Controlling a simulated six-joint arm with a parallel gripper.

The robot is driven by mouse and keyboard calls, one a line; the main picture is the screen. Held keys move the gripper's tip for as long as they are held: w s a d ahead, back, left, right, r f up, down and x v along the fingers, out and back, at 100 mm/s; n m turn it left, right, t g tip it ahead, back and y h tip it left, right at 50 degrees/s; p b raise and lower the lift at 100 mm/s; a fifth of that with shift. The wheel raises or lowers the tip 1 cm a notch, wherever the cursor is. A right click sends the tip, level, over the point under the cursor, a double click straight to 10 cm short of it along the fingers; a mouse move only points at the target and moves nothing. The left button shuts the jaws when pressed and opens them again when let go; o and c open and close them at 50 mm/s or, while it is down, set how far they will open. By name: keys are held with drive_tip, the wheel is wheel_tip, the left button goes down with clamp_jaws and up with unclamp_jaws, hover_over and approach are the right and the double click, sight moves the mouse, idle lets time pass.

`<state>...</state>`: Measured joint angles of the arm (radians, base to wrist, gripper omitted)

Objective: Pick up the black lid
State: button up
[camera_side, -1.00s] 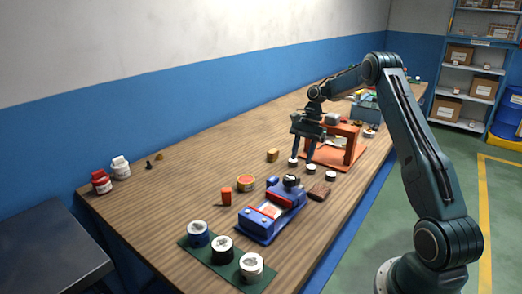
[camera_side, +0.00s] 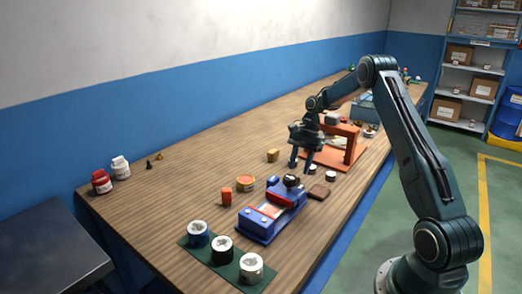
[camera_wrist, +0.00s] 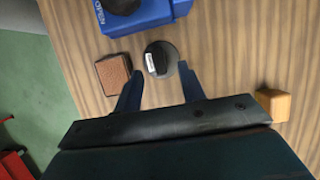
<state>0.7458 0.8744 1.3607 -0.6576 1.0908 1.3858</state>
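A round black lid (camera_wrist: 152,46) with a small white label lies flat on the wooden bench in the wrist view. My gripper (camera_wrist: 161,72) is open, with one finger at each side of the lid's near edge and a gap between them. I cannot tell whether the fingers touch it. In the side view my gripper (camera_side: 300,168) points down, its fingertips low over the bench. Small dark-topped discs stand there, one (camera_side: 330,176) clear to the right; another is partly hidden by my fingers. I cannot tell which disc matches the lid in the wrist view.
A blue vise-like device (camera_side: 270,212) stands nearby, with a brown pad (camera_side: 319,191) beside it. A wooden block (camera_wrist: 274,104) lies to the right in the wrist view. An orange stand (camera_side: 350,150) is close behind my gripper. Open bench lies left of the block.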

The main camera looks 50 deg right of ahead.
drive_tip(key=shift+x, duration=2.15)
clamp_jaws()
